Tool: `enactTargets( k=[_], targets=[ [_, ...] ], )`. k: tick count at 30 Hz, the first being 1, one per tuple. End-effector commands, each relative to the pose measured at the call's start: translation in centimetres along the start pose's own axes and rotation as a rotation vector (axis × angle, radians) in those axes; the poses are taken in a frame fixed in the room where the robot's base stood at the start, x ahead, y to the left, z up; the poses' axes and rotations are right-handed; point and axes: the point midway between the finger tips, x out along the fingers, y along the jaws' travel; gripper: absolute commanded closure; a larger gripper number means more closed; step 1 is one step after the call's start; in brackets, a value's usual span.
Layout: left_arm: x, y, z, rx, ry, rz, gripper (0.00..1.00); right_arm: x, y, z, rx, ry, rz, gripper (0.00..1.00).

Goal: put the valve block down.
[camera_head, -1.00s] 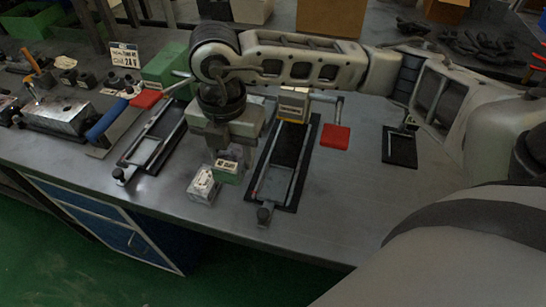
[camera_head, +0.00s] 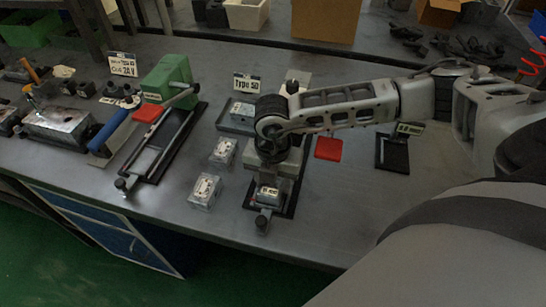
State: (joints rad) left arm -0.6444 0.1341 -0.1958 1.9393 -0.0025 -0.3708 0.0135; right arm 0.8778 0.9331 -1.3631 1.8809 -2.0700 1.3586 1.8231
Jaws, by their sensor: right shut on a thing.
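A valve block (camera_head: 268,194), a small grey box with a label on its face, is held below my right gripper (camera_head: 270,182). My right gripper is shut on it and points down, and its fingers are mostly hidden by the gripper body. The block is over the front part of a black clamp fixture (camera_head: 287,207) with a screw end at its front. I cannot tell whether the block touches the fixture. Two more valve blocks, one at the back (camera_head: 222,152) and one at the front (camera_head: 205,190), stand on the table to the left. My left gripper is not in view.
A grey tray (camera_head: 236,120) by a "Type 50" sign (camera_head: 246,83) lies behind. A red pad (camera_head: 328,149) and a black plate (camera_head: 392,155) are to the right. The front right tabletop is clear.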

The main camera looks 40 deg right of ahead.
Motion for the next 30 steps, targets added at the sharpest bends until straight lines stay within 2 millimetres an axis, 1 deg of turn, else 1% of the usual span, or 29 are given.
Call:
enactTargets(
  k=[4, 8, 9, 10, 11, 18, 21, 23, 26, 30],
  targets=[
    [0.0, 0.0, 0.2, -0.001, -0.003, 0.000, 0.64, -0.1, 0.1, 0.0, 0.000, 0.000, 0.002, 0.95],
    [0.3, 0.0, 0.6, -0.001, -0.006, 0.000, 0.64, 0.4, 0.1, 0.0, 0.000, 0.000, 0.002, 0.95],
    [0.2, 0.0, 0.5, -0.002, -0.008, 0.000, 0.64, 0.3, 0.0, 0.0, 0.000, 0.000, 0.000, 0.44],
    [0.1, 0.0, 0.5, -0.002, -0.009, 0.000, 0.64, 0.3, 0.0, 0.0, 0.000, 0.001, 0.000, 0.35],
    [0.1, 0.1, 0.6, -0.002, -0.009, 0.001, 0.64, 0.3, 0.0, 0.0, 0.000, 0.001, 0.000, 0.33],
    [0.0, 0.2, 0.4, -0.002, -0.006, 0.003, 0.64, 0.2, 0.0, 0.0, 0.000, 0.001, 0.000, 0.33],
    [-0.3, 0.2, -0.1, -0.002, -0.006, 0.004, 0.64, -0.3, 0.0, 0.0, 0.000, 0.000, 0.000, 0.33],
    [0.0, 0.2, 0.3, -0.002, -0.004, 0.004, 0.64, -0.7, 0.1, 0.0, 0.001, 0.000, 0.003, 0.33],
    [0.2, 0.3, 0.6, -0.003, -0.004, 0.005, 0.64, -2.3, 0.1, 0.0, 0.000, -0.001, 0.005, 0.33],
    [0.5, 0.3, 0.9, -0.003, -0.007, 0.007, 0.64, -5.4, 0.1, 0.1, -0.001, -0.003, 0.006, 0.33]
  ],
)
